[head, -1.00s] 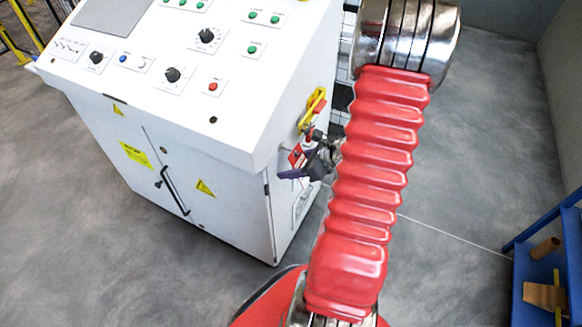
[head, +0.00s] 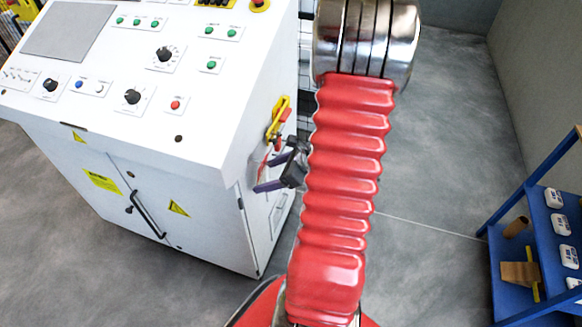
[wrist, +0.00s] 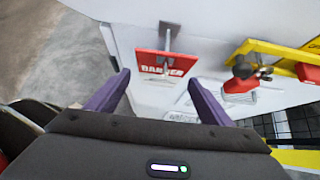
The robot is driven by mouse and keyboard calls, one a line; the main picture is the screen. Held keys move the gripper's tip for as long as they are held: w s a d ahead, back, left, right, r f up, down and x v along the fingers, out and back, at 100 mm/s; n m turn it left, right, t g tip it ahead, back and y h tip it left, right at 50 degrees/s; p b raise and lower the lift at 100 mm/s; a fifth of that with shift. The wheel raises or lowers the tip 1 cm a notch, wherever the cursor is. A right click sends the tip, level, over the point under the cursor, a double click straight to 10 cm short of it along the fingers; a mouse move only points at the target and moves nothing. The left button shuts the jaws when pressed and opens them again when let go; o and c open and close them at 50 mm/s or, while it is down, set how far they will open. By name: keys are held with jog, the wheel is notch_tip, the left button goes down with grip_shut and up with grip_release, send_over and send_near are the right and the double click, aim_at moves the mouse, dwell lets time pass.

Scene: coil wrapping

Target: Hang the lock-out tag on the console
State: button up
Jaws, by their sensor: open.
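The red and white DANGER lock-out tag (wrist: 165,64) hangs from a metal peg (wrist: 168,33) on the side face of the white console (head: 215,165) in the wrist view. In the head view the tag is a small red patch, mostly hidden behind my gripper (head: 268,173). My gripper also shows in the wrist view (wrist: 158,82). It is open and empty, with its two purple fingers apart. The fingertips lie to either side of the tag's lower edge in the picture and look clear of it.
A yellow bracket (head: 277,120) with red parts sits on the console side by the tag. It appears right of the tag in the wrist view. A blue shelf (head: 515,255) with boxes and rolls stands at the right. Grey floor lies between.

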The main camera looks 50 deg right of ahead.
jog(key=v, duration=1.1)
jog(key=shift+s, duration=0.15)
